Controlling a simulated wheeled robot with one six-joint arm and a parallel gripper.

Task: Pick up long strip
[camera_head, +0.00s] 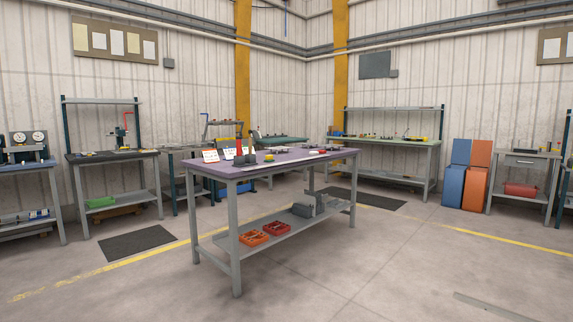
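No part of my gripper shows in the view. A workbench with a purple top (225,171) and grey legs stands in the middle of the room. Small items lie on its top, among them a flat pale piece (318,152) near the right end. They are too small to tell whether one is the long strip. A long, narrow grey band (490,307) lies on the floor at the bottom right; I cannot tell whether it is a loose strip or part of the floor.
Orange bins (254,237) stand on the purple bench's lower shelf. Other workbenches (390,143) line the walls. Blue and orange panels (466,175) stand at the right. Dark mats (138,242) lie on the floor. The floor in front of the middle bench is clear.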

